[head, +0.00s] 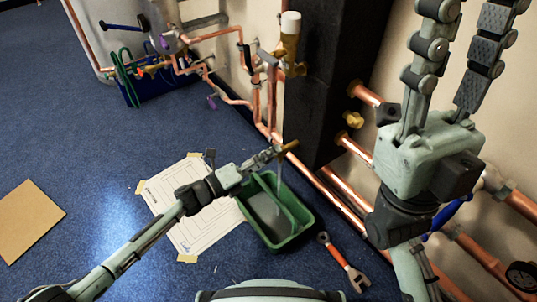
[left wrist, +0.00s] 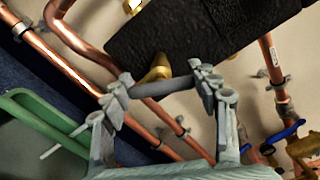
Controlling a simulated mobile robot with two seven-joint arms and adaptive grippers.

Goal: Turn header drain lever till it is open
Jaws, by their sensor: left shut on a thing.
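My left gripper (head: 272,154) is at the end of the arm from the left, above the green tub's far end. In the left wrist view, the left gripper (left wrist: 162,87) has its two fingers at either end of a grey bar, the drain lever (left wrist: 165,86), and is shut on it. A brass fitting (left wrist: 157,68) sits just behind the bar. In the head view a brass piece (head: 290,145) shows at the fingertips; the lever is mostly hidden there. A pale streak, like water, hangs below it into the tub. My right gripper (head: 472,10) is open and empty, fingers up.
The green tub (head: 308,226) stands on the blue floor, over a taped paper sheet's (head: 183,232) edge. An orange-handled wrench (head: 335,252) lies beside it. Copper pipes (head: 345,190) run along the wall by a black column (head: 335,80).

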